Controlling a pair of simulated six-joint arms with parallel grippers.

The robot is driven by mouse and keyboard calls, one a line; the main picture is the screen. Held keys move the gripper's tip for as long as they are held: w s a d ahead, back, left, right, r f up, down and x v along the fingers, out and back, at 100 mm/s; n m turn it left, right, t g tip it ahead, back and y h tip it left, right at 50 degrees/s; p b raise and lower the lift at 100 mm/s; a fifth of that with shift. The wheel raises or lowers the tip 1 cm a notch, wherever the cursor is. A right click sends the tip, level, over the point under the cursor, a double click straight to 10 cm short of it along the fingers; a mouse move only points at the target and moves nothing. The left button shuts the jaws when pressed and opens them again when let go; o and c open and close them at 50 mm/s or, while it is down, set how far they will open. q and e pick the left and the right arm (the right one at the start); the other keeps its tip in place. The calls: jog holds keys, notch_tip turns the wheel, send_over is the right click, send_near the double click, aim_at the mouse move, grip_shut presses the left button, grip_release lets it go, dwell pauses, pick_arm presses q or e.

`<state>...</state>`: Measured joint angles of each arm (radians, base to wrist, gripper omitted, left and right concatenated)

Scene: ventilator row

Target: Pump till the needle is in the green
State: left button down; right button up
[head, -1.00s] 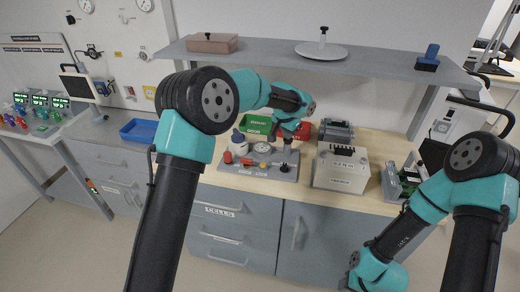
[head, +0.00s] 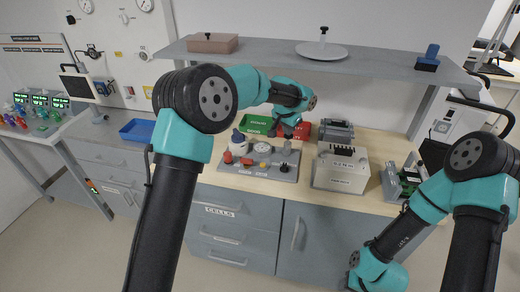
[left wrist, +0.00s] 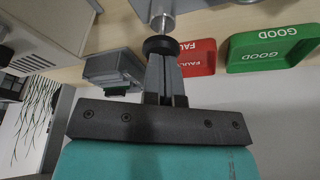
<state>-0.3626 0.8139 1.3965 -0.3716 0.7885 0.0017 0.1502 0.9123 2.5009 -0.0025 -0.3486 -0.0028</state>
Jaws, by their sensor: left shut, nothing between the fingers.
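A grey pump panel (head: 232,169) lies on the bench in the head view. It carries a pale round gauge (head: 263,148), whose needle is too small to read. A metal pump rod (left wrist: 162,23) with a black round knob (left wrist: 162,45) shows in the left wrist view. My left gripper (left wrist: 163,62) is shut and empty, its fingertips at the knob, with the rod beyond; I cannot tell whether they touch. In the head view the left gripper (head: 278,129) is above the panel's right part. My right arm is at the lower right, its gripper out of view.
A green bin (head: 256,124) and a red bin (head: 302,131) stand behind the panel. A pale boxy unit (head: 341,170) is close on the right. A shelf (head: 270,57) spans above the bench. A blue tray (head: 138,130) is at left.

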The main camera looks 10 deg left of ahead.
pick_arm(q)
jog(key=shift+r, duration=0.2)
dwell(0.3)
jog(key=shift+r, duration=2.05)
